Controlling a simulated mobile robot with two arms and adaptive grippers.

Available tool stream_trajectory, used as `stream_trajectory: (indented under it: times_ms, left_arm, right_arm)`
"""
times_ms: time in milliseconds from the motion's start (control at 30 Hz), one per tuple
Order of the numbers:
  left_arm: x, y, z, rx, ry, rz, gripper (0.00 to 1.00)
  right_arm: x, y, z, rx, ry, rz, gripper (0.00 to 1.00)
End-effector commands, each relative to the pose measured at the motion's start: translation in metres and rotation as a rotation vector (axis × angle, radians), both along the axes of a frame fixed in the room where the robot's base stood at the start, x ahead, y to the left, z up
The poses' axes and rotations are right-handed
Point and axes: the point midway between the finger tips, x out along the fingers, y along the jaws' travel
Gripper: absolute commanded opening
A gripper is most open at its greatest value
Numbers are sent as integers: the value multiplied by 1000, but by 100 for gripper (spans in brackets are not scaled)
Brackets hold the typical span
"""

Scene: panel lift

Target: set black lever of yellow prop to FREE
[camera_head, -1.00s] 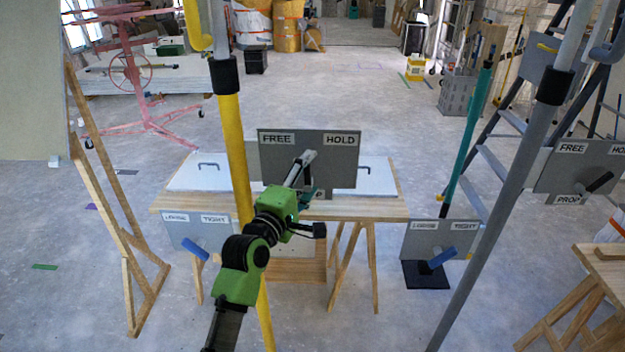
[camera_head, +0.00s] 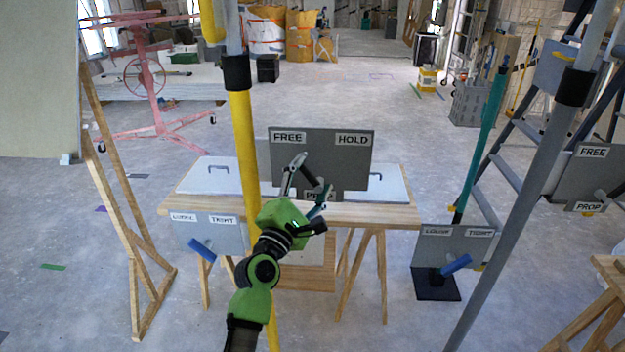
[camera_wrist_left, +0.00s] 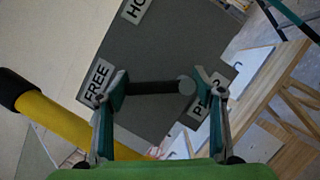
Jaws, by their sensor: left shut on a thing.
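The yellow prop (camera_head: 246,150) stands upright left of centre in the head view, with a black collar and grey upper tube. Its grey panel (camera_head: 350,170) carries FREE at upper left, HOLD at upper right and PROP below. My left gripper (camera_head: 308,180) is at the panel's front. The left wrist view shows the black lever (camera_wrist_left: 152,87) between the fingers of my left gripper (camera_wrist_left: 165,88), which is shut on it. From its round grey hub the lever points up and somewhat left on the panel, towards FREE. My right gripper is out of view.
A wooden trestle table (camera_head: 400,212) with white boards stands behind. A lower LOOSE/TIGHT panel (camera_head: 222,236) has a blue lever (camera_head: 202,249). A grey prop (camera_head: 520,200), a teal prop (camera_head: 482,140) and another FREE panel (camera_head: 580,180) stand at right.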

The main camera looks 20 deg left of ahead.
Motion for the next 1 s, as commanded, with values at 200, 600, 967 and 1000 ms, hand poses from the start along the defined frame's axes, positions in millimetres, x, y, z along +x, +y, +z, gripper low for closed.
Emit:
stream_trajectory:
  times_ms: [200, 600, 967, 1000]
  left_arm:
    - [0, 0, 0, -14, -1, -1, 23]
    - [0, 0, 0, -13, -1, -2, 79]
    - [-13, 1, -5, -10, 0, -1, 79]
    - [-19, 1, -6, -10, 2, -1, 79]
  right_arm:
    - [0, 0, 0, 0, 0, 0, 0]
    - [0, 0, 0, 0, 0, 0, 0]
    - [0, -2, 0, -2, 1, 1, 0]
    - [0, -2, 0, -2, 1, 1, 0]
